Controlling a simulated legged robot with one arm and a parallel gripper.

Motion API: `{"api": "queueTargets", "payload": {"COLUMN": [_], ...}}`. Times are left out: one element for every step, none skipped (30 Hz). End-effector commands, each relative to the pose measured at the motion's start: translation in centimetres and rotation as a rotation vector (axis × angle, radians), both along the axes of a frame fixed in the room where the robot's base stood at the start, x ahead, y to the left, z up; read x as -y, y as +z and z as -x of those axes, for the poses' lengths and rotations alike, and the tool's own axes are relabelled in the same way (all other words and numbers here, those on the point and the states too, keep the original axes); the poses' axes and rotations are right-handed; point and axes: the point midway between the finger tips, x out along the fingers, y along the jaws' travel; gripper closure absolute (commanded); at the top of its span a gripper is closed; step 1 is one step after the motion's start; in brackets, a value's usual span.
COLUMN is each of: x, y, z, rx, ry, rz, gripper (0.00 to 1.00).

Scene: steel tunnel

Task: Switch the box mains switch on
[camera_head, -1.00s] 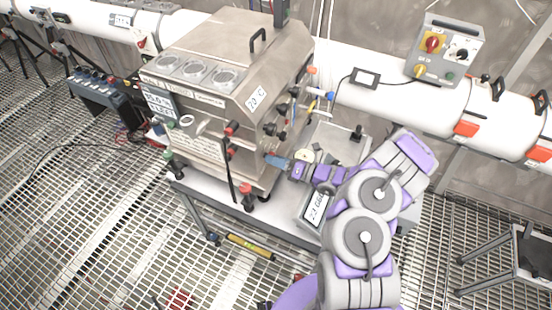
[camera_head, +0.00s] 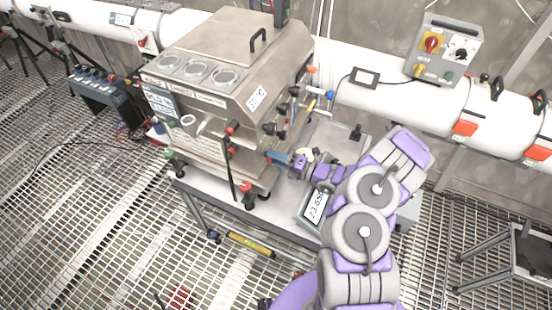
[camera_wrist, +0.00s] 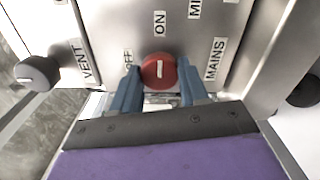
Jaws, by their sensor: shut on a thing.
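The steel box (camera_head: 215,100) stands on a cart in the head view. In the wrist view its mains switch is a round red knob (camera_wrist: 159,71) on a metal panel (camera_wrist: 112,25), beside the label MAINS (camera_wrist: 215,58). The word ON is above the knob and OFF to its upper left. My gripper (camera_wrist: 158,80) is shut on the knob, one blue finger on each side. In the head view my gripper (camera_head: 278,158) is at the box's right side, and the switch cannot be made out.
A dark VENT knob (camera_wrist: 38,73) sits left of the switch. Valves and levers crowd the box's right side. A display (camera_head: 315,205) is on the cart (camera_head: 290,228) below my arm. A white pipe (camera_head: 390,95) runs behind, with a grey control box (camera_head: 445,48) above it.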

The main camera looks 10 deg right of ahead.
Motion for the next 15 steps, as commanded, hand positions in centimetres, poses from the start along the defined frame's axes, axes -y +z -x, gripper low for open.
{"api": "queueTargets", "payload": {"x": [0.31,0.3,0.3,0.3,0.3,0.3,0.32,0.31,0.31,0.31,0.31,0.31,0.31,0.31,0.27], "y": [0.19,0.19,0.18,0.18,0.17,0.17,0.17,0.16,0.16,0.16,0.15,0.15,0.15,0.14,0.12], "z": [-0.32,-0.31,-0.31,-0.31,-0.31,-0.31,-0.31,-0.31,-0.31,-0.31,-0.31,-0.31,-0.31,-0.3,-0.27], "rx": [0.001,0.0,-0.002,-0.002,-0.002,-0.002,-0.002,-0.002,-0.002,-0.002,-0.002,-0.002,-0.002,-0.002,-0.002], "ry": [-0.012,-0.012,-0.012,-0.012,-0.012,-0.012,-0.012,-0.012,-0.012,-0.012,-0.012,-0.012,-0.012,-0.012,-0.011], "rz": [-0.003,-0.004,-0.005,-0.005,-0.005,-0.005,-0.005,-0.005,-0.005,-0.005,-0.005,-0.005,-0.004,-0.004,-0.004], "gripper": [0.87,0.87,0.87,0.87,0.87,0.87,0.87,0.87,0.87,0.87,0.87,0.87,0.53,0.51,0.47]}}
